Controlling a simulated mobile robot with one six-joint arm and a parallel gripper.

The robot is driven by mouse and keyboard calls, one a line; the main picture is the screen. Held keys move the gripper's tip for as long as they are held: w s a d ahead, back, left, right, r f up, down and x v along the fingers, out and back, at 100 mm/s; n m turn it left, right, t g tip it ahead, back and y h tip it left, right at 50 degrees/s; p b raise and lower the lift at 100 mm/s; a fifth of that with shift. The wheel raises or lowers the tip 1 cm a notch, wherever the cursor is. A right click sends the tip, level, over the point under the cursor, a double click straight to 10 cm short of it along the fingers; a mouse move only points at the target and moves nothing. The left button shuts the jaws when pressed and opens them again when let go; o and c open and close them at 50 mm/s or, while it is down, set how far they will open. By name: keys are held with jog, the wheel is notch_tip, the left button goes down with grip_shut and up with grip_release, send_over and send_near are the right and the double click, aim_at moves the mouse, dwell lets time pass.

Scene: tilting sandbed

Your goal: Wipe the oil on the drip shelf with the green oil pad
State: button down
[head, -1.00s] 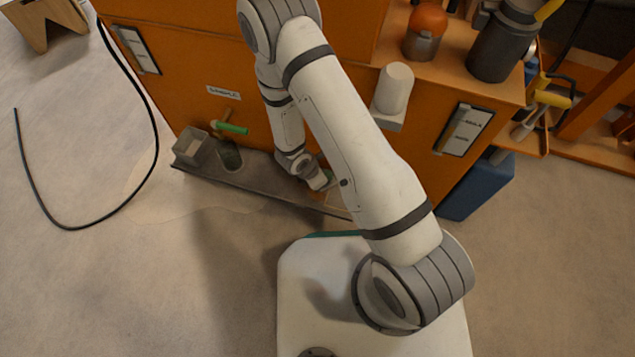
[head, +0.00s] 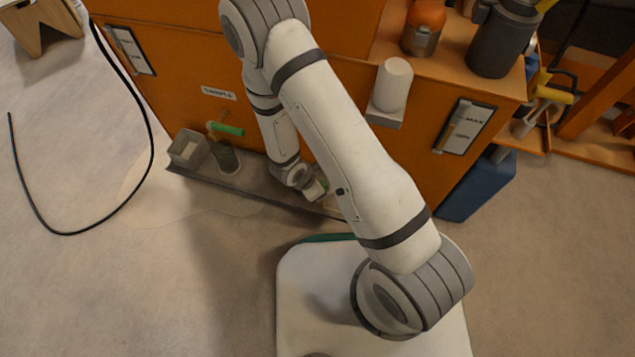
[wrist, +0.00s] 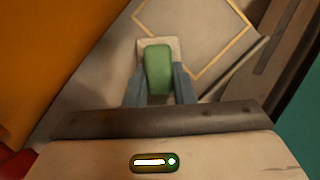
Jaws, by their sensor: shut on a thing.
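My gripper (wrist: 160,88) is shut on the green oil pad (wrist: 158,68), with one finger on each side. A pale, flat piece shows at the green part's far end. In the head view my gripper (head: 315,190) is low over the right part of the drip shelf (head: 240,183), a long dark ledge along the foot of the orange cabinet. In the wrist view a yellow-outlined square (wrist: 238,62) lies beyond the pad. I cannot tell whether the pad touches the shelf. I cannot make out the oil clearly.
The orange cabinet (head: 180,100) stands behind the shelf. A grey box (head: 187,148) and a jar (head: 227,158) under a green-handled tap (head: 227,129) stand at the shelf's left end. A black hose (head: 75,232) lies on the floor at left.

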jog(key=shift+s+a, duration=0.3)
jog(key=shift+s, duration=0.65)
jog(key=shift+s+a, duration=0.25)
jog(key=shift+s, duration=0.7)
jog(key=shift+w+d+r, duration=0.1)
jog(key=shift+w+d, duration=0.2)
jog(key=shift+w, duration=0.6)
jog(key=shift+w+d+r, duration=0.1)
jog(key=shift+w+d, duration=0.15)
jog(key=shift+w, duration=0.65)
jog(key=shift+w+d+f+p, duration=0.1)
jog(key=shift+w+d+p, duration=0.15)
jog(key=shift+w, duration=0.65)
jog(key=shift+w+d+f+p, duration=0.15)
jog(key=shift+w+d, duration=0.2)
jog(key=shift+w, duration=0.55)
jog(key=shift+r, duration=0.1)
notch_tip(320, 180, up, 6)
jog(key=p, duration=0.4)
jog(key=shift+w, duration=0.15)
jog(key=shift+r, duration=0.15)
notch_tip(320, 180, up, 3)
jog(key=p, duration=0.2)
jog(key=shift+p, duration=0.3)
